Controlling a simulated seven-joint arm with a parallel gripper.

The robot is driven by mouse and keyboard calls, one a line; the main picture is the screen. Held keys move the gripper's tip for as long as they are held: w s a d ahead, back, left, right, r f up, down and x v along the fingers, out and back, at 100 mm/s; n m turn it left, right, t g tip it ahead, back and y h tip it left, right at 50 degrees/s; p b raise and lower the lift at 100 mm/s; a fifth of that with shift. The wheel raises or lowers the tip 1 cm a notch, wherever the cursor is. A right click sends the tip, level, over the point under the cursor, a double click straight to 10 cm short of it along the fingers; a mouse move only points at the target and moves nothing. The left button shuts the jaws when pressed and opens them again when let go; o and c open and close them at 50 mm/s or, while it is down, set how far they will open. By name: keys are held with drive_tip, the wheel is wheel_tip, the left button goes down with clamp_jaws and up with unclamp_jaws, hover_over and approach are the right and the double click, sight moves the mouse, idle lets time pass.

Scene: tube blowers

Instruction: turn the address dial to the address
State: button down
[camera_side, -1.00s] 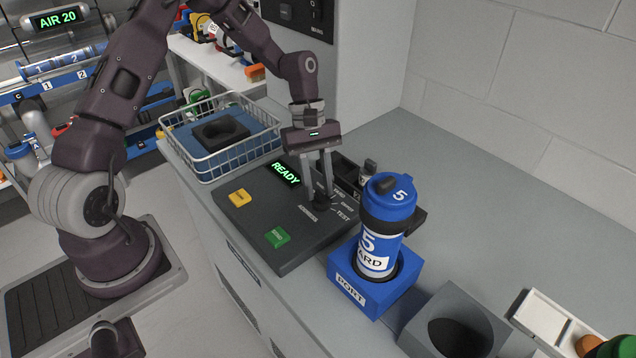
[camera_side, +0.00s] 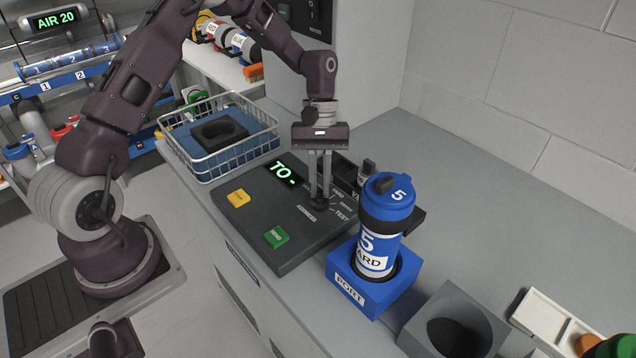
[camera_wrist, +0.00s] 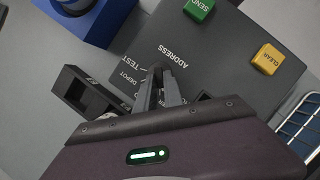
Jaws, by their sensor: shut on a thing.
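The address dial (camera_side: 319,203) is a small dark knob on the dark control panel (camera_side: 270,225), with labels such as ADDRESS, TEST and DEPOT around it. My gripper (camera_side: 320,198) points straight down and is shut on the dial. In the wrist view the gripper (camera_wrist: 158,88) has its fingers close together at the dial, beside the words TEST, DEPOT and ADDRESS; the fingers hide most of the knob. The panel's display (camera_side: 284,174) reads "TO -" in green.
A yellow button (camera_side: 239,198) and a green SEND button (camera_side: 276,236) sit on the panel. A blue canister (camera_side: 380,230) marked 5 stands upright in the blue PORT block (camera_side: 365,292). A wire basket (camera_side: 222,140) is behind, left.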

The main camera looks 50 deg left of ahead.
sight(327, 203)
drive_tip(key=m, duration=0.2)
drive_tip(key=m+y, duration=0.1)
drive_tip(key=m+g, duration=0.1)
drive_tip(key=m, duration=0.1)
drive_tip(key=shift+w+d+m+y, duration=0.3)
drive_tip(key=shift+d+y, duration=0.05)
drive_tip(key=shift+y, duration=0.05)
drive_tip(key=m+y, duration=0.1)
drive_tip(key=m, duration=0.2)
drive_tip(key=d+m+y, duration=0.1)
drive_tip(key=m, duration=0.2)
drive_tip(key=shift+y, duration=0.3)
drive_tip(key=m, duration=0.2)
drive_tip(key=m+y, duration=0.1)
drive_tip(key=m, duration=0.2)
drive_tip(key=shift+s+d+m+t+y, duration=0.1)
drive_tip(key=shift+d+m+t+y, duration=0.2)
drive_tip(key=shift+d+m+y, duration=0.1)
drive_tip(key=m, duration=0.2)
drive_tip(key=m+t+y, duration=0.1)
drive_tip(key=m, duration=0.3)
drive_tip(key=shift+s+d+t, duration=0.25)
drive_tip(key=shift+s+t, duration=0.15)
drive_tip(key=c, duration=1.5)
unclamp_jaws()
drive_tip(key=shift+o, duration=0.2)
